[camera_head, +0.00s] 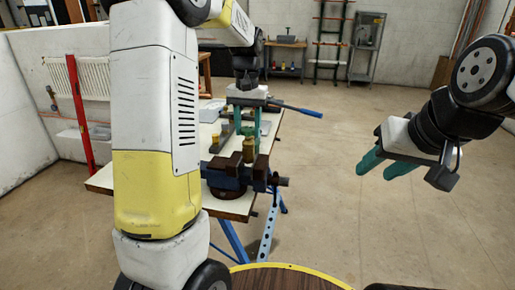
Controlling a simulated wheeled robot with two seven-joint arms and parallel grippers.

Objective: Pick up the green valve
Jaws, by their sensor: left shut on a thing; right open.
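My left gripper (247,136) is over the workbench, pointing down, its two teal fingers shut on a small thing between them. That thing looks like the green valve (247,128), but it is small and mostly covered by the fingers. Brass-coloured cylinders (248,149) stand just in front of and beside the fingers. I cannot tell whether the valve touches the bench. My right gripper (378,166) is open and empty, in the air to the right of the bench.
The workbench (103,181) has a dark vise (232,174) at its near end. A white radiator (92,78) and red post (80,115) are at left. Shelves (366,45) stand far back. Floor at right is clear.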

